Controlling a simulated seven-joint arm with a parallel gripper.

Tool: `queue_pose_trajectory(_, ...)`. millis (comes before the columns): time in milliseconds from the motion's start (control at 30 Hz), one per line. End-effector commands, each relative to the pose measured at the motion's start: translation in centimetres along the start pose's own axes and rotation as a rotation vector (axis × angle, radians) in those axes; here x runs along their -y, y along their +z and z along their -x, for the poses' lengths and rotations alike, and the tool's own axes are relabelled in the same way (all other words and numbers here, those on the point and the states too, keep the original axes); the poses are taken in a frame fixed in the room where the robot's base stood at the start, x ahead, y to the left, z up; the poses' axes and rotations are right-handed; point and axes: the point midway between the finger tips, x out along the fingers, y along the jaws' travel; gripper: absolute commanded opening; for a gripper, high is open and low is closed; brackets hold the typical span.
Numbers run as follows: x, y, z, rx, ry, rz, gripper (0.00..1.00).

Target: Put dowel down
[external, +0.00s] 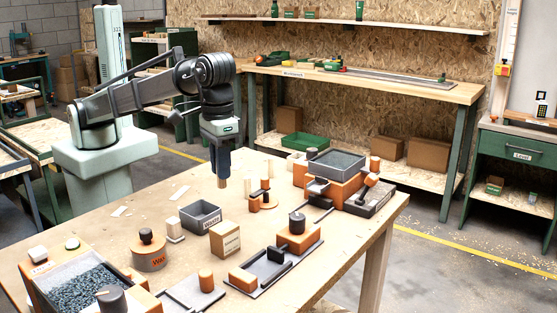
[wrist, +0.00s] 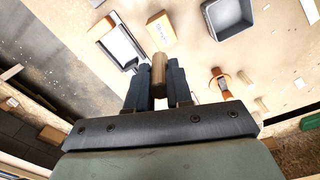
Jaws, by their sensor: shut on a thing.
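My gripper (external: 222,168) hangs pointing down over the back part of the wooden table, shut on a short wooden dowel. The dowel (external: 222,183) sticks out below the fingertips. It also shows in the wrist view as a light brown cylinder (wrist: 158,70) between the two dark fingers (wrist: 158,85). In the external view its lower end looks a little above or near the tabletop; I cannot tell whether it touches. Its upper part is hidden between the fingers.
A grey open bin (external: 201,216), a cardboard-coloured box (external: 225,239) and small upright pegs (external: 266,183) stand close by. An orange block with a dark tray (external: 336,163) is to the right. A gravel-filled tray (external: 82,291) is at front left. Bare tabletop (external: 150,205) lies left of my gripper.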

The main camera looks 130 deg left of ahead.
Motion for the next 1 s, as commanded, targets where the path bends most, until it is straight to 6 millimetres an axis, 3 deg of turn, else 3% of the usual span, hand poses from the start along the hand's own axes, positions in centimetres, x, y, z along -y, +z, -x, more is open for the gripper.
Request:
queue_pose_trajectory(267,0.4,0.1,-0.7,0.001,-0.007,0.092,0.0)
queue_pose_trajectory(600,0.5,0.1,-5.6,0.002,-0.008,0.094,0.0)
queue_pose_trajectory(1000,0.5,0.1,-9.4,0.002,-0.008,0.093,0.0)
